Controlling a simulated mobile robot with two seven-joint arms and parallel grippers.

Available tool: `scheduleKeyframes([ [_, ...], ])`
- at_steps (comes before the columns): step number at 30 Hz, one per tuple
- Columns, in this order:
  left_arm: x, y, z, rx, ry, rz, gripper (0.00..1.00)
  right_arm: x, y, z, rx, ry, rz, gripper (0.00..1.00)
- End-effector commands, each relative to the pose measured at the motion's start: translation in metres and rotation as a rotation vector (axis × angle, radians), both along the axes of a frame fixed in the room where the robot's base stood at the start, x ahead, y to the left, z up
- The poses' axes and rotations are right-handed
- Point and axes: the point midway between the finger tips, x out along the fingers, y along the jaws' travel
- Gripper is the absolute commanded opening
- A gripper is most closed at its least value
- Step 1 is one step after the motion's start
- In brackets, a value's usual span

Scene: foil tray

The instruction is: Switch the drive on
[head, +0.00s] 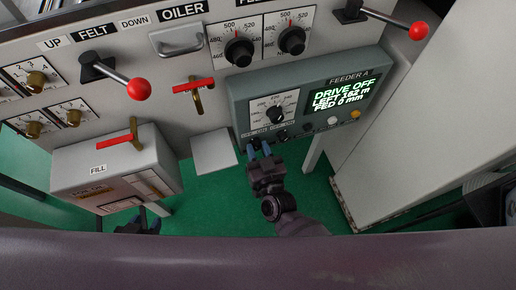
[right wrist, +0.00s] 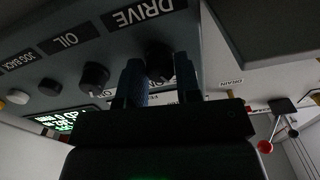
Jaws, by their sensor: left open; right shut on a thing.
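The grey feeder A control box (head: 240,100) is on the machine front. Its screen (head: 341,94) reads DRIVE OFF, LEFT 162 m, FED 0 mm. My right gripper (head: 259,149) is at the box's lower left edge. In the right wrist view, its fingers (right wrist: 160,82) are shut on the black drive switch (right wrist: 160,58), beside the DRIVE label (right wrist: 143,14). The fingers hide part of the switch, and its setting cannot be read. My left gripper (head: 149,219) is open and empty, low at the left below the fill box, partly hidden.
The oil knob (right wrist: 95,75) is close beside my right fingers. A dial (head: 273,108) is above them. The fill box (head: 115,170) with a red-handled valve (head: 119,138) juts out at left. Red-ball levers (head: 138,89) stick out from the machine. Green floor (head: 220,200) shows below.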

Motion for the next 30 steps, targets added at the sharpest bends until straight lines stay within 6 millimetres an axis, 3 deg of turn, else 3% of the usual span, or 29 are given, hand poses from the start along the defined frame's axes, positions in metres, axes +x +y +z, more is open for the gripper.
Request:
scheduleKeyframes([
  [30, -0.0031, 0.0005, -0.0098, 0.002, 0.017, -0.003, 0.43, -0.0006, -0.0001, -0.0015, 0.796, 0.261, -0.001, 0.07],
])
